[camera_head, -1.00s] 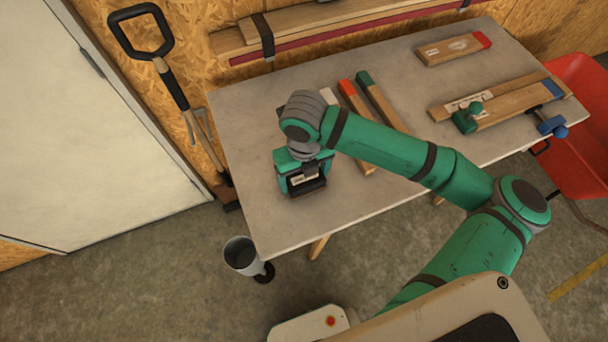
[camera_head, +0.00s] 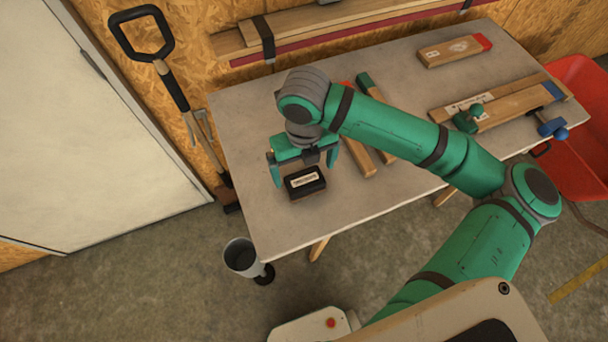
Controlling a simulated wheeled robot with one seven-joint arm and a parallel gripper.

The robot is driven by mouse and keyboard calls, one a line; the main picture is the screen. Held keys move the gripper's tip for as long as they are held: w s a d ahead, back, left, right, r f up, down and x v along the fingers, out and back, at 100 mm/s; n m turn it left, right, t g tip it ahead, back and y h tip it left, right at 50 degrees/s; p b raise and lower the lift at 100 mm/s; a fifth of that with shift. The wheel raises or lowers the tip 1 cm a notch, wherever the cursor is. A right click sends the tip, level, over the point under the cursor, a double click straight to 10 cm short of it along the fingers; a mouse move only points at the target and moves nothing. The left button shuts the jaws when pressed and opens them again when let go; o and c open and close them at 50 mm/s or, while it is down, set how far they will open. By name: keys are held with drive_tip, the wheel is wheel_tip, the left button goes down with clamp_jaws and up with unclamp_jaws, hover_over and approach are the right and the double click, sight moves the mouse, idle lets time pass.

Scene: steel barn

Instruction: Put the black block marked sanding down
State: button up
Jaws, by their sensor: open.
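The black block (camera_head: 306,188) with a pale label on its face rests on the grey table (camera_head: 245,140) near its front left part. The label's lettering is too small to read. My gripper (camera_head: 305,172) is open, its two green fingers apart, one to the left of the block and one to its upper right. The fingers look clear of the block, and the block's far side is partly under the gripper.
Wooden pieces with green (camera_head: 376,110) and red ends lie right of my gripper, partly behind my arm. More boards (camera_head: 500,105) with clamps lie at the table's right. Table front of the block is clear.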

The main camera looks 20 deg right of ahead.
sight(304, 179)
wheel_tip(304, 179, up, 7)
drive_tip(key=shift+f, duration=0.15)
drive_tip(key=shift+s, duration=0.15)
idle(0.5)
